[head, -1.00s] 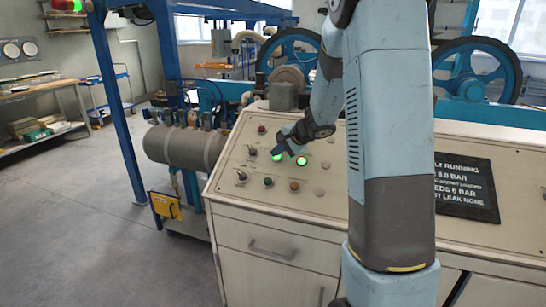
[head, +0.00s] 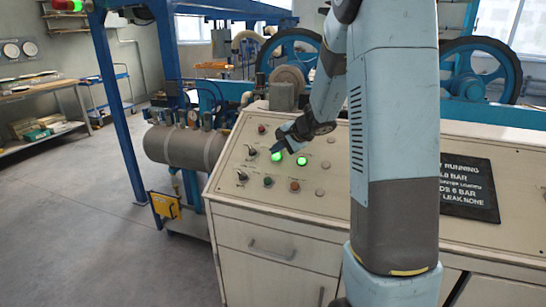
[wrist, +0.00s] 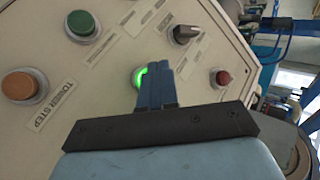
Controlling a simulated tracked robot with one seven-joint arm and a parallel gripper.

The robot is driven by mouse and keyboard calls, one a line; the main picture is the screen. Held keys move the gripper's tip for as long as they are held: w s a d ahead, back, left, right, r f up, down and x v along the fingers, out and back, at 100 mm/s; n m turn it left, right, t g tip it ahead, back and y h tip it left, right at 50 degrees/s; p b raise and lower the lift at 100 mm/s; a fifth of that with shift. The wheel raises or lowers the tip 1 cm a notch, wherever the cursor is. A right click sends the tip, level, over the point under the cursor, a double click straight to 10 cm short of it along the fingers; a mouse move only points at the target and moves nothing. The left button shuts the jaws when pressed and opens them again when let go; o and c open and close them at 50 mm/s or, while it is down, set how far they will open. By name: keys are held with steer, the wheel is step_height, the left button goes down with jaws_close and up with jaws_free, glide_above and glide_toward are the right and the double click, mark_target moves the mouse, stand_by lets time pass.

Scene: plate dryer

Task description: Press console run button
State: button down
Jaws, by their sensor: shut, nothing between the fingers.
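The console (head: 225,190) has a sloping cream panel with buttons and switches. A lit green button (head: 276,157) is at the tips of my gripper (head: 275,148). In the wrist view, my shut, empty fingers (wrist: 158,68) cover the right part of this glowing green button (wrist: 138,76); I cannot tell whether they touch it. Its label is not readable. A second lit green button (head: 302,161) is just to the right. An unlit green button (head: 268,181) and an orange-red button (head: 295,186) sit lower on the panel. A red button (wrist: 223,77) shows in the wrist view.
Selector switches (head: 241,175) stick up near the panel's left edge. A dark display (head: 467,185) on the right reads "RUNNING". My arm crosses the panel's middle. A grey tank (head: 185,148) stands left of the console, with open floor beyond.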

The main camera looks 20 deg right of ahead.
steer(key=shift+s+a+r, duration=0.25)
steer(key=shift+s+r, duration=0.1)
steer(key=shift+r, duration=0.35)
steer(key=shift+s+a+r, duration=0.25)
steer(key=shift+s+r, duration=0.1)
steer(key=shift+r, duration=0.4)
steer(key=shift+s+a+r, duration=0.25)
steer(key=shift+s+r, duration=0.1)
steer(key=shift+r, duration=0.35)
steer(key=s+a+r+n+g, duration=0.1)
steer(key=s+a+r+n, duration=0.25)
steer(key=s, duration=0.45)
steer(key=s+a+r+n+g, duration=0.1)
steer(key=s+a+r+n, duration=0.15)
steer(key=s+r, duration=0.45)
steer(key=s+d+n+h, duration=0.2)
steer(key=s, duration=0.8)
steer(key=s+d+n+h, duration=0.2)
steer(key=s+n+h, duration=0.1)
steer(key=s, duration=0.7)
steer(key=shift+s+d+f+h, duration=0.25)
steer(key=shift+d+f+h, duration=0.1)
steer(key=shift+f, duration=0.1)
